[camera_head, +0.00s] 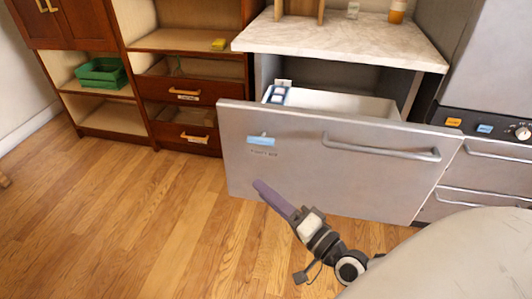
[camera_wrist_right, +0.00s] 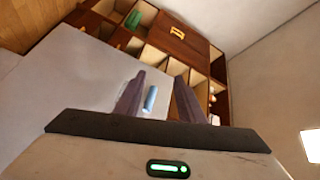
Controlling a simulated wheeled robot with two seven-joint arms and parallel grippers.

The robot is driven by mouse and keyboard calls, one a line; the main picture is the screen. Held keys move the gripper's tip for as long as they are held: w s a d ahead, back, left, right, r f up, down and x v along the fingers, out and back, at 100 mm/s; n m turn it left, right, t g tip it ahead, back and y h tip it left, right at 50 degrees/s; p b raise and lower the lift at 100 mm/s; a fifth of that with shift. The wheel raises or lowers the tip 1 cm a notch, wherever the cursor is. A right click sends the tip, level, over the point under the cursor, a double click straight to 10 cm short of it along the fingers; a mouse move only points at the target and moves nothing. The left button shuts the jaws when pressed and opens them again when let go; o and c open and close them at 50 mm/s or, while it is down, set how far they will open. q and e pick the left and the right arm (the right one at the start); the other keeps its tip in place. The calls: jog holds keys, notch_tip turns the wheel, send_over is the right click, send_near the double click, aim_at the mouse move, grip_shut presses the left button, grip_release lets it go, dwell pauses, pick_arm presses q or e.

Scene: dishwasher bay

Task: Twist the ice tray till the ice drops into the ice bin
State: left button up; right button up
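The grey drawer front (camera_head: 340,165) is pulled out under the counter. Its white interior (camera_head: 345,103) shows, with a small blue-and-white object (camera_head: 278,94) at the left inside; I cannot tell whether this is the ice tray. I cannot pick out the ice bin for certain. My right gripper (camera_head: 258,184), with purple fingers, is in front of the drawer front, low and left of the handle. In the right wrist view its fingers (camera_wrist_right: 159,78) are apart with nothing held between them. My left gripper is not in view.
A blue tag (camera_head: 261,141) is on the drawer front, left of its bar handle (camera_head: 380,149). The marble counter (camera_head: 340,38) is above. Shelves with a green crate (camera_head: 101,73) and a yellow object (camera_head: 219,44) stand left.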

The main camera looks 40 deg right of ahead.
jog(key=w+d+r+m+t+h, duration=0.1)
jog(key=w+d+r+m+h, duration=0.1)
jog(key=d+m+h, duration=0.4)
jog(key=w+d+r+n+y+b, duration=0.1)
jog(key=w+y, duration=0.1)
jog(key=w, duration=0.7)
jog(key=shift+w+d, duration=0.4)
grip_shut()
